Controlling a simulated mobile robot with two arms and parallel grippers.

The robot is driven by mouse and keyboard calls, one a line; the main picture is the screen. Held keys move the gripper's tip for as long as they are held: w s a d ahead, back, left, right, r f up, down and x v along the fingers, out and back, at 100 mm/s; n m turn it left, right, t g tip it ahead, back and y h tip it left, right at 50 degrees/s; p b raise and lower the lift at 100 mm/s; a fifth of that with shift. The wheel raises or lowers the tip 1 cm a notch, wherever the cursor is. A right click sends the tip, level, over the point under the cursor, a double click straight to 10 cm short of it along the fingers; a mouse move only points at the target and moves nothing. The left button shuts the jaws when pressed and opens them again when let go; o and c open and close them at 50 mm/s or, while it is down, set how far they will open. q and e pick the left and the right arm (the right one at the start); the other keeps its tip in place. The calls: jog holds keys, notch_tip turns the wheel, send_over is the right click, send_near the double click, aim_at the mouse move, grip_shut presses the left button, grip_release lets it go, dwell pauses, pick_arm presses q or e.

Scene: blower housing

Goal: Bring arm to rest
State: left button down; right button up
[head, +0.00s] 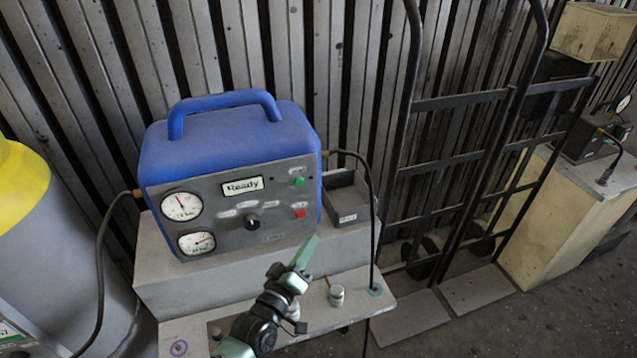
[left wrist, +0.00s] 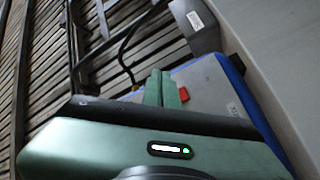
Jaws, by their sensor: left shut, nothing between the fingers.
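My left gripper (head: 305,254) is shut and empty. In the head view it is in front of the lower right of the blue blower unit (head: 225,138), with its tips pointing up and to the right. The unit has a grey front panel with two round gauges, a "Ready" display (head: 242,187), a black knob (head: 252,221), a green button (head: 299,181) and a red button (head: 300,213). In the left wrist view the closed fingers (left wrist: 162,88) show beside the red button (left wrist: 183,94); I cannot tell whether they touch anything. My right gripper is not in view.
The unit stands on a grey stepped bench (head: 165,285) with a small open tray (head: 346,200) at its right. Small knobs stand on the front ledge. A grey cylinder with a yellow top (head: 12,190) is at the left. A black hand truck (head: 460,150) leans at the right.

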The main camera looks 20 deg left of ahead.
pick_arm(q)
jog(key=s+a+f+m+g+y, duration=0.15)
jog(key=s+f+g, duration=0.4)
jog(key=f, duration=0.95)
jog(key=s+a+f+m+g+y, duration=0.1)
jog(key=s+f+m+g, duration=0.2)
jog(key=s+f, duration=0.85)
jog(key=s+a+f+m+g, duration=0.1)
jog(key=s+f+g, duration=0.2)
jog(key=s+f, duration=0.4)
jog(key=s+a+f+m+g+y, duration=0.1)
jog(key=s+a+f+m+g, duration=0.1)
jog(key=s+f, duration=0.5)
jog(key=s+a+f+m+g, duration=0.1)
jog(key=s+f+g, duration=0.3)
jog(key=s, duration=1.2)
notch_tip(320, 180, down, 4)
jog(key=shift+s+a+r+m, duration=0.2)
jog(key=shift+s+a+m, duration=0.2)
jog(key=shift+m, duration=0.25)
jog(key=shift+y, duration=0.25)
